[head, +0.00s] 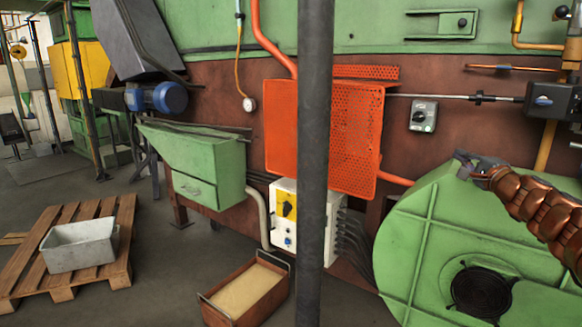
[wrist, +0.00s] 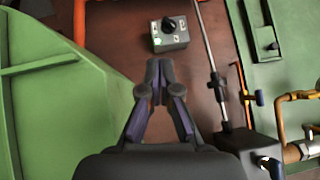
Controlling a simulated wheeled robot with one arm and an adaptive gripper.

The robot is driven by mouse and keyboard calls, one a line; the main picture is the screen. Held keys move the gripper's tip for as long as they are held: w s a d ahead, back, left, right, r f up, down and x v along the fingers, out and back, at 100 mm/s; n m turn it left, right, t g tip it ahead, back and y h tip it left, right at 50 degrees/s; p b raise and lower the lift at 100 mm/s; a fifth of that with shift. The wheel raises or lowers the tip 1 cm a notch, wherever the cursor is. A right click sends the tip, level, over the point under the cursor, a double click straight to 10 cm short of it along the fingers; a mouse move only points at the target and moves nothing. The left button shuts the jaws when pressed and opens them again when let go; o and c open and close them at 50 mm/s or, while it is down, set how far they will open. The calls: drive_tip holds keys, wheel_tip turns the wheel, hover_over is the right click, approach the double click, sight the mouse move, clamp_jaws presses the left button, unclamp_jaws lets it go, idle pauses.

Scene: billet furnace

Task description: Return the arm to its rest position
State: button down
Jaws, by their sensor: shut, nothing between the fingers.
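My gripper (head: 466,163) shows at the right of the head view, at the end of my brown-sleeved arm, in front of the upper part of the large green round housing (head: 425,240). In the wrist view my gripper (wrist: 159,68) has its fingertips together, with nothing between them. The grey switch box (head: 423,116) with a black knob is on the red-brown wall, up and left of the gripper in the head view. It also shows in the wrist view (wrist: 170,40), just beyond the fingertips, with a visible gap.
A dark vertical post (head: 314,200) stands mid-view. An orange perforated guard (head: 350,130) is behind it. A horizontal rod (head: 450,97) leads to a dark actuator (head: 553,101) at the right. A wooden pallet (head: 105,265) and a sand box (head: 215,315) are on the floor.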

drive_tip(key=s+a+r+n+g+y, duration=0.1)
drive_tip(key=s+a+n+g+y, duration=0.15)
drive_tip(key=a, duration=0.55)
drive_tip(key=s+a+r+n+g+y, duration=0.1)
drive_tip(key=s+a+r+n+y, duration=0.2)
drive_tip(key=a, duration=0.5)
drive_tip(key=s+a+n+g+y, duration=0.2)
drive_tip(key=a+n+y, duration=0.15)
drive_tip(key=a, duration=0.55)
drive_tip(key=s+a+f+n+g+h, duration=0.1)
drive_tip(key=s+a+f+n+g, duration=0.25)
drive_tip(key=s+a, duration=0.3)
drive_tip(key=s+a+f+n+g, duration=0.3)
drive_tip(key=s+a+f, duration=0.1)
drive_tip(key=s+a, duration=0.25)
drive_tip(key=s+d+f+n+g+h, duration=0.25)
drive_tip(key=s+f+g+h, duration=0.45)
drive_tip(key=s+f, duration=1.3)
drive_tip(key=s+d+f+g+h, duration=0.4)
drive_tip(key=s+d, duration=0.4)
drive_tip(key=s, duration=0.5)
wheel_tip(320, 180, up, 15)
drive_tip(key=t+p, duration=0.2)
drive_tip(key=p, duration=1.2)
drive_tip(key=shift+w+d+r+m+p, duration=0.15)
drive_tip(key=shift+d+m+p, duration=0.15)
drive_tip(key=shift+p, duration=0.1)
